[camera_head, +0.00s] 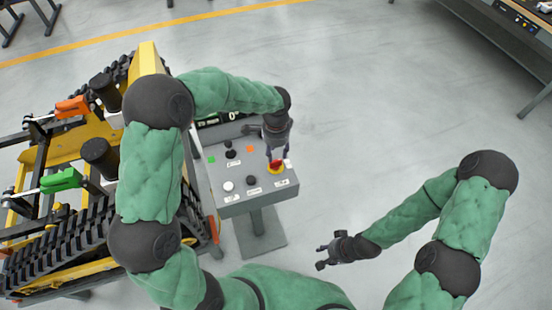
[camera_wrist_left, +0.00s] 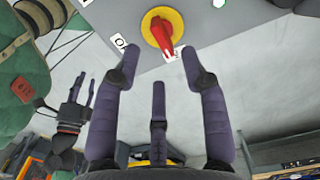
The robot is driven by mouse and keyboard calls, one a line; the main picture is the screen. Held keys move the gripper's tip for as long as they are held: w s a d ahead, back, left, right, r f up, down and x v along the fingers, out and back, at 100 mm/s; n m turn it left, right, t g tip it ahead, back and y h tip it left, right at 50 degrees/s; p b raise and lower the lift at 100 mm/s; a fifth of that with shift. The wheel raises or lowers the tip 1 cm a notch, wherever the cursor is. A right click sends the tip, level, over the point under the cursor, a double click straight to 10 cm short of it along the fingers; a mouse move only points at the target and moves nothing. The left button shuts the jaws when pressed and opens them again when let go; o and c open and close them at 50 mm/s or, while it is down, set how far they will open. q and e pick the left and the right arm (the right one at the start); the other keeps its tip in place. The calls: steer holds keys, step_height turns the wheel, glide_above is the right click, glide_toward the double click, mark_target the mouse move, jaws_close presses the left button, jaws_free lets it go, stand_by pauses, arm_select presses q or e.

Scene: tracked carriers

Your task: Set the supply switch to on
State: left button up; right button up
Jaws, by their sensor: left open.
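The supply switch, a red handle on a round yellow plate (camera_wrist_left: 153,22), sits on the grey control box (camera_head: 232,196), near its right edge. In the left wrist view the red handle (camera_wrist_left: 164,40) points down and slightly right, to a partly covered white label; another label lies to its left. My left gripper (camera_head: 275,155) is open and empty just over the switch; in the left wrist view its fingers (camera_wrist_left: 160,66) spread around the handle's near end, contact unclear. My right gripper (camera_head: 324,257) is open and empty, away from the box, and also shows in the left wrist view (camera_wrist_left: 82,90).
The box stands on a post and carries black and white knobs (camera_head: 228,186), a green square, an orange square and a dark display (camera_head: 212,122). A yellow and black tracked carrier (camera_head: 60,240) stands close on its left.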

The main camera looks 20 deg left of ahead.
mark_target(276, 162)
arm_select(q)
steer(key=shift+r, duration=2.65)
steer(key=shift+f, duration=0.1)
arm_select(e)
steer(key=shift+s, duration=0.1)
